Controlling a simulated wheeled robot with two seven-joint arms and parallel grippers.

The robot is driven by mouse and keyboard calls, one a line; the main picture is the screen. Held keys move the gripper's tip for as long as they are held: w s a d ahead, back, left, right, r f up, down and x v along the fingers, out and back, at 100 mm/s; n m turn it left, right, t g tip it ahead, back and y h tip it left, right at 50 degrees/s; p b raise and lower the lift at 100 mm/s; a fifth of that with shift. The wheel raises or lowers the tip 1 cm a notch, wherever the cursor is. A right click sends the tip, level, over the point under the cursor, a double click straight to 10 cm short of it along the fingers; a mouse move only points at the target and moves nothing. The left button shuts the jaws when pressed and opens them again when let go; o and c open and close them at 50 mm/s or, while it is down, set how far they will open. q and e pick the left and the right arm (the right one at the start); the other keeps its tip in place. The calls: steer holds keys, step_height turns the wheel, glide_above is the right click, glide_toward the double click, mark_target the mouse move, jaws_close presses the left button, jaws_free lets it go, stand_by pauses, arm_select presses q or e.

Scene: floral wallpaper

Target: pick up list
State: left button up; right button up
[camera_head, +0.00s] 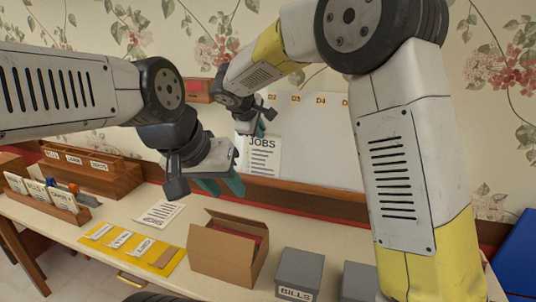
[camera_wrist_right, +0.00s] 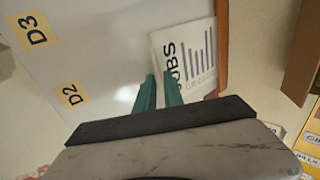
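A white list headed JOBS (camera_head: 263,158) is on the whiteboard at the back, upright against it. It also shows in the right wrist view (camera_wrist_right: 192,52), just beyond the fingertips. My right gripper (camera_head: 258,127) is at the list's upper edge. In its wrist view its teal fingers (camera_wrist_right: 159,76) stand slightly apart, with a narrow gap and nothing clearly between them; I cannot tell whether they touch the paper. My left gripper (camera_head: 222,187) hangs above the desk, left of and below the list, fingers apart and empty. Another printed sheet (camera_head: 161,213) lies on the desk.
The whiteboard (camera_head: 315,150) has D-numbered labels along its top. On the desk are an open cardboard box (camera_head: 222,255), a grey BILLS box (camera_head: 300,270), a yellow strip with cards (camera_head: 112,243) and wooden organisers (camera_head: 105,180) at left. My right arm covers the right side.

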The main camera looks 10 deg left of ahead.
jaws_close()
steer(key=shift+r, duration=0.15)
stand_by(1.5)
steer(key=s+r, duration=0.2)
steer(key=s, duration=0.6)
steer(key=s+r, duration=0.2)
steer(key=s, duration=0.6)
steer(key=shift+d+r, duration=0.35)
steer(key=shift+d, duration=0.05)
